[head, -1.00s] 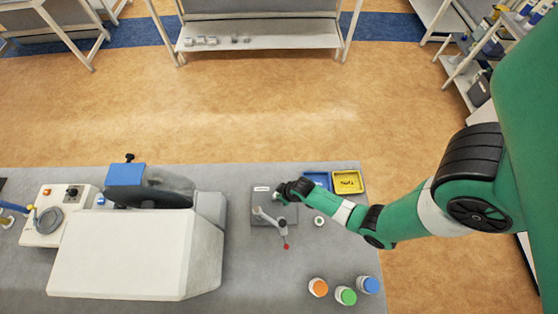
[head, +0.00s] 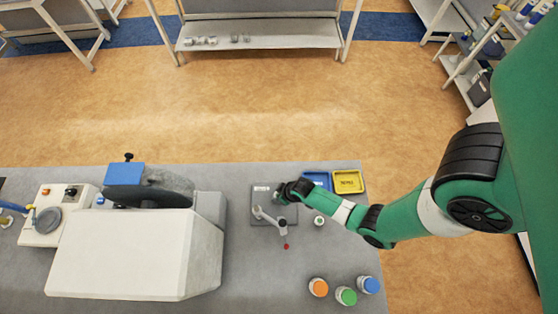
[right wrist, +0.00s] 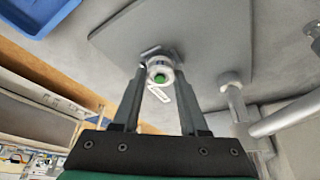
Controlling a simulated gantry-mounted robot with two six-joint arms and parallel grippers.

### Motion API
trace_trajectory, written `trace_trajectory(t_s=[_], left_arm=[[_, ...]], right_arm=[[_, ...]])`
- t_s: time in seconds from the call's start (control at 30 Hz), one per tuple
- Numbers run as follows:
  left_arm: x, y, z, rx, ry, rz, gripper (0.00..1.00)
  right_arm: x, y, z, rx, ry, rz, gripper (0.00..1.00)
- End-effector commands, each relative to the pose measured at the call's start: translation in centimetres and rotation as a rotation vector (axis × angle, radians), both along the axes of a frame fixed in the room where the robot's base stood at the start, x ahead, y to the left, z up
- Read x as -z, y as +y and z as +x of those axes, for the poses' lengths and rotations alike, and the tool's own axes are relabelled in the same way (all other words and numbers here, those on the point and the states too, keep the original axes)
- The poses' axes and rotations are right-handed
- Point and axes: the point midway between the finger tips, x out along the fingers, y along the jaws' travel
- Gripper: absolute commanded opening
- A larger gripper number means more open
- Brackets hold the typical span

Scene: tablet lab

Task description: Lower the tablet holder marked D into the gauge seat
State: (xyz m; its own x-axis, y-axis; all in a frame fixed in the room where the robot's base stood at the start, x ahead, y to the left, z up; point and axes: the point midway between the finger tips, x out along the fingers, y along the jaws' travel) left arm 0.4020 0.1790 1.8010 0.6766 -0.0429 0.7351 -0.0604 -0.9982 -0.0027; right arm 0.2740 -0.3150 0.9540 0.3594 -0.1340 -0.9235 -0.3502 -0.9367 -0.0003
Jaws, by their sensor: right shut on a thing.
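My right gripper (head: 279,192) is over the grey gauge base plate (head: 262,214). In the right wrist view the gripper (right wrist: 160,62) is shut on a small round white holder with a green centre (right wrist: 161,72), its fingers on either side. I cannot read a D on it. The plate (right wrist: 205,40) fills the background there; whether the holder touches it or hangs just above, I cannot tell. The seat is hidden behind the holder and gripper. A grey lever (head: 268,217) and a small red ball (head: 285,246) are beside the gripper. My left gripper is not in view.
A small white round piece (head: 319,221) stands right of the plate. Blue (head: 318,180) and yellow (head: 348,183) trays are behind it. Orange- (head: 318,287), green- (head: 346,296) and blue-topped (head: 369,285) jars stand in front. A large white machine (head: 135,255) fills the left.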

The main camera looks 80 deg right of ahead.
Motion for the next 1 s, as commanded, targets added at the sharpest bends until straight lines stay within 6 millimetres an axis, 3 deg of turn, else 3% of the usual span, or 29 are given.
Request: trace_trajectory(t_s=[0.93,0.97,1.0], left_arm=[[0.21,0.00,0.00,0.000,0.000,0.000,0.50],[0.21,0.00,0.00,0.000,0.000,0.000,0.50],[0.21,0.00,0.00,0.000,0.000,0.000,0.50]], right_arm=[[0.41,0.00,0.00,0.000,0.000,0.000,0.00],[0.41,0.00,0.00,0.000,0.000,0.000,0.45],[0.41,0.00,0.00,0.000,0.000,0.000,0.52]])
